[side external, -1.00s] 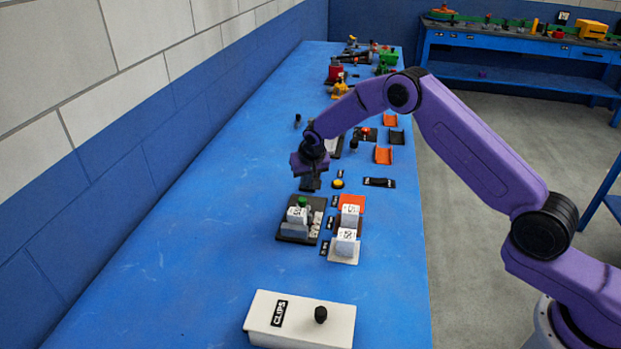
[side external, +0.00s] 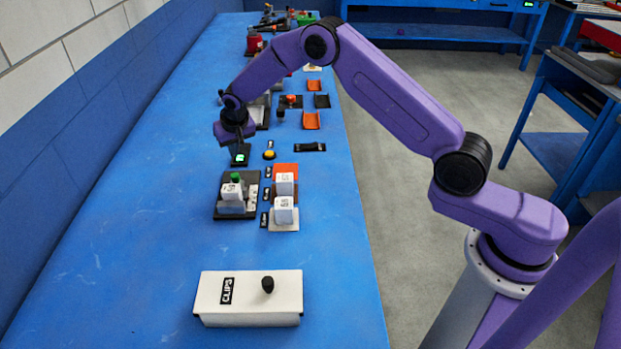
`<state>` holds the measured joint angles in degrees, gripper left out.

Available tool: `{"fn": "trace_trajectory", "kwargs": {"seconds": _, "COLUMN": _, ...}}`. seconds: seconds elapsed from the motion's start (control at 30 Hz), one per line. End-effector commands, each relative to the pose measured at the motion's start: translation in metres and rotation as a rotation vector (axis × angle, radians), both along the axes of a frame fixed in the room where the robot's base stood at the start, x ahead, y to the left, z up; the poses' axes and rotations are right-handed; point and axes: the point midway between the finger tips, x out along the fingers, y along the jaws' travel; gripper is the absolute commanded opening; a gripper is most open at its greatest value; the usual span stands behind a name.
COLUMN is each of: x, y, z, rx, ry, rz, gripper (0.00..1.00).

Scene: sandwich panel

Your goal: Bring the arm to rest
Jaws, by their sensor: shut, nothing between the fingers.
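My gripper (side external: 238,139) is at the end of the purple arm, above the blue table (side external: 120,270), pointing down. It is shut and empty. It is just above a small dark display with a green light (side external: 240,155); the gap between them is too small to judge. The fingertips are small and partly hidden by the hand.
In front of it stand a dark fixture holding a white block (side external: 232,192) and two white blocks (side external: 284,210) on pads. A yellow button (side external: 269,155) is to the right. A white box marked CLIPS (side external: 249,297) is nearest. The left table is clear.

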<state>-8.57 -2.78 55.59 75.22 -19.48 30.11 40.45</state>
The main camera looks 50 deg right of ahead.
Motion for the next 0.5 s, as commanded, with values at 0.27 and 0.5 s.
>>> {"fn": "trace_trajectory", "kwargs": {"seconds": 0.27, "x": -0.053, "y": 0.042, "z": 0.049, "rx": -0.021, "ry": 0.052, "rz": 0.192, "gripper": 0.0}}
{"fn": "trace_trajectory", "kwargs": {"seconds": 0.5, "x": -0.126, "y": 0.066, "z": 0.089, "rx": -0.044, "ry": 0.112, "rz": 0.392, "gripper": 0.0}}
